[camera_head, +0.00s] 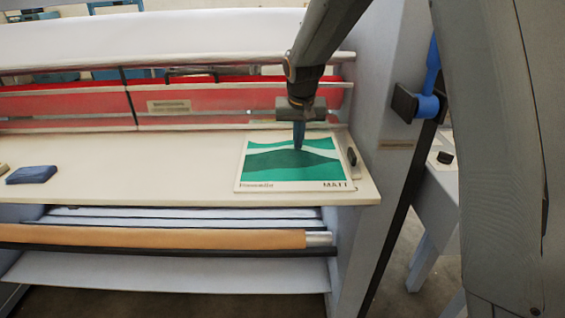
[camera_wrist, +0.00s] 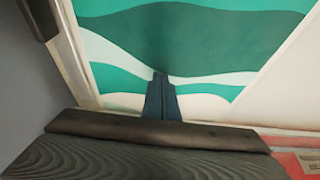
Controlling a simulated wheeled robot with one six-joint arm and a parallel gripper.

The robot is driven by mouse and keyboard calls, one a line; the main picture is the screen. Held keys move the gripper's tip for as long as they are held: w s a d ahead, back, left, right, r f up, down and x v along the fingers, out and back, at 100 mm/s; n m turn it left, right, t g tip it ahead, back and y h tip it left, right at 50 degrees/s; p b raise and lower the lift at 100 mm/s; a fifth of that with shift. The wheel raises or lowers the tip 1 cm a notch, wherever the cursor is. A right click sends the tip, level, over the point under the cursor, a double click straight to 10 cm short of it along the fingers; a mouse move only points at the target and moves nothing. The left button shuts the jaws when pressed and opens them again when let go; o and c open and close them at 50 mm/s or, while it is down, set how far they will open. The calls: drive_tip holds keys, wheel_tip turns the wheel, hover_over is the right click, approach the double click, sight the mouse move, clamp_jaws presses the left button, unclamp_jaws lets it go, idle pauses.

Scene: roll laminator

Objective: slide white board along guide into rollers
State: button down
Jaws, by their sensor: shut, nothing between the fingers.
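The white board (camera_head: 262,183) with a green wave print lies flat at the right end of the cream feed table (camera_head: 120,188). Its print also fills the upper wrist view (camera_wrist: 200,35). The guide (camera_head: 358,176) runs along the board's right side and carries a dark knob (camera_head: 352,157). My gripper (camera_head: 299,149) points down over the board's far half, shut and empty. In the wrist view its closed fingertips (camera_wrist: 160,76) overlap the print; I cannot tell if they touch it. The rollers (camera_head: 180,123) lie beyond the board, behind the red front, partly hidden by my arm.
A blue block (camera_head: 31,174) lies at the table's left. The laminator's grey side frame (camera_head: 385,130) stands close on the right, with a blue handle (camera_head: 430,105). A brown roll (camera_head: 150,237) sits below the table. The table's middle is clear.

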drive_tip(key=shift+w+d, duration=0.15)
drive_tip(key=shift+w, duration=0.65)
drive_tip(key=shift+w+d, duration=0.1)
drive_tip(key=shift+w, duration=0.7)
drive_tip(key=shift+w, duration=0.15)
drive_tip(key=shift+w+d, duration=0.15)
drive_tip(key=shift+w, duration=1.75)
drive_tip(key=shift+r+p, duration=0.35)
drive_tip(key=shift+r, duration=0.65)
wheel_tip(320, 180, up, 5)
drive_tip(key=p, duration=0.2)
drive_tip(key=shift+p, duration=0.4)
drive_tip(key=shift+s, duration=0.1)
